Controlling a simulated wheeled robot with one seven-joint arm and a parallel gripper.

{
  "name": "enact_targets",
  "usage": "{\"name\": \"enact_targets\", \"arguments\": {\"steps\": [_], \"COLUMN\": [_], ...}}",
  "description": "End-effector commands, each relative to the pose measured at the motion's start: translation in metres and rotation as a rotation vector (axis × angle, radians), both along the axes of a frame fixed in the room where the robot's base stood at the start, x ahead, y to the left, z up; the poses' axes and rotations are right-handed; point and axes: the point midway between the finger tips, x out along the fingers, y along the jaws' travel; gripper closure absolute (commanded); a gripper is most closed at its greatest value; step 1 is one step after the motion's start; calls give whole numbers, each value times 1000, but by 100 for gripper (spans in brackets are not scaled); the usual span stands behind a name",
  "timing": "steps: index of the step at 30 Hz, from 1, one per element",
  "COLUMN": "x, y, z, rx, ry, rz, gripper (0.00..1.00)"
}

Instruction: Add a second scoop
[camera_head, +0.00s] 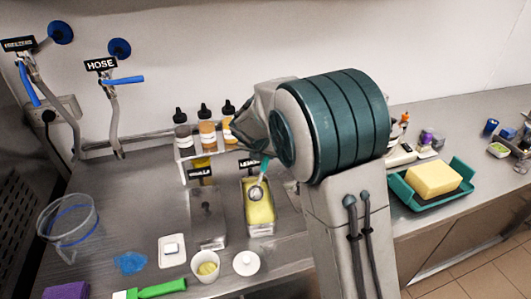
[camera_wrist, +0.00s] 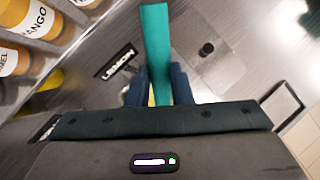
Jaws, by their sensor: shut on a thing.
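A scoop with a teal handle and round metal head (camera_head: 256,193) is at the yellow ice cream in a long tub (camera_head: 261,229). I cannot tell whether its head touches the surface. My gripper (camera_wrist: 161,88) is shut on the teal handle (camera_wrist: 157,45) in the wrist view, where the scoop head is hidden. In the head view my arm hides the gripper. A white cup (camera_head: 205,277) holding yellow ice cream stands left of the tub, near the counter's front.
A second tub (camera_head: 208,225) stands just left of the yellow one. Squeeze bottles (camera_head: 206,135) stand in a rack behind. A small white bowl (camera_head: 246,263), green-handled tool (camera_head: 160,289) and clear container (camera_head: 68,220) are in front and left. A teal tray (camera_head: 455,195) holds a yellow block.

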Motion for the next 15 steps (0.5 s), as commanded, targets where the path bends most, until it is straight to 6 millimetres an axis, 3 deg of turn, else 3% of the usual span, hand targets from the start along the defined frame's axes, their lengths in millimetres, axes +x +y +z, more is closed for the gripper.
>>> {"name": "enact_targets", "arguments": {"steps": [15], "x": [-10], "y": [4], "z": [-36], "rx": [0], "ry": [0], "rz": [1], "gripper": [100]}}
